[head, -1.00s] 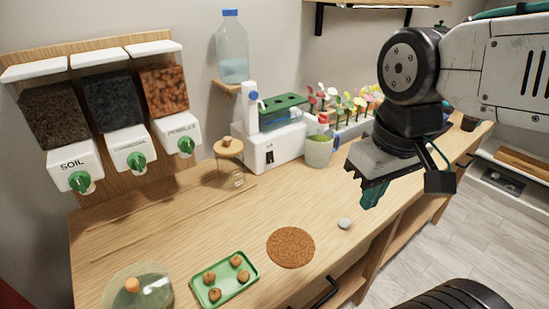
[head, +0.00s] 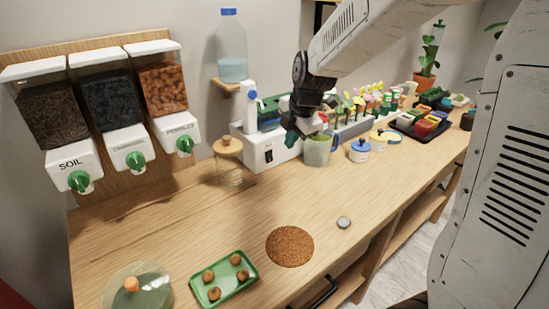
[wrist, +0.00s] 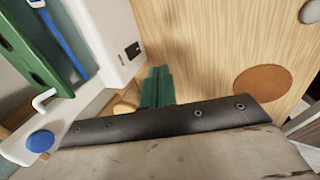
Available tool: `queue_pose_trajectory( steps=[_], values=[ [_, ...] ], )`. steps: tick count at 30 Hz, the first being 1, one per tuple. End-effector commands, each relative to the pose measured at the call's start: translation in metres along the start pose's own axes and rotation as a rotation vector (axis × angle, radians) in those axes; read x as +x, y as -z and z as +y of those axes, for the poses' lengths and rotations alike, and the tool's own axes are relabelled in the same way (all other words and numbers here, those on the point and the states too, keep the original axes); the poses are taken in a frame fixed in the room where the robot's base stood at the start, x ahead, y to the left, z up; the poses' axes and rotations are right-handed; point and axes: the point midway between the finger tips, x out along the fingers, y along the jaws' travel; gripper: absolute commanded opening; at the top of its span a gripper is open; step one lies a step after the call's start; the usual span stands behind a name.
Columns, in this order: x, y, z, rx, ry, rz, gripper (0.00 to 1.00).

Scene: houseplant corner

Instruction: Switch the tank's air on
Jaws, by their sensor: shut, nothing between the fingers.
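The tank unit stands against the back wall in the head view. It has a white base (head: 285,150), a green lid (head: 270,104) and a white post at its left. A small black rocker switch (head: 268,156) with a tiny label sits on the base's front; the switch also shows in the wrist view (wrist: 133,50). My gripper (head: 292,138) is at the tank's front right, close to the base and right of the switch. Its green fingers (wrist: 158,85) are shut and empty, apart from the switch in the wrist view. Which way the switch is set is too small to tell.
A glass jar with a wooden knob (head: 228,146) stands left of the tank. A green watering jug (head: 317,152) is right beside my gripper. Farther right are a blue-lidded pot (head: 359,150) and plant labels. The counter in front holds a cork mat (head: 290,246) and pebble (head: 343,222).

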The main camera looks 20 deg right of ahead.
Motion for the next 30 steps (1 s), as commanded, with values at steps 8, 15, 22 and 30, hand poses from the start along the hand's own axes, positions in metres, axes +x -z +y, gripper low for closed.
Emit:
queue_pose_trajectory(
  steps=[8,15,22,30],
  values=[
    [0.002,0.0,-0.001,0.003,0.002,0.001,0.0],
    [0.035,0.001,-0.002,0.004,0.007,0.003,0.0],
    [0.085,0.001,-0.002,0.004,0.006,0.002,0.0],
    [0.112,0.001,0.024,0.003,0.001,0.001,0.0]
  ],
)
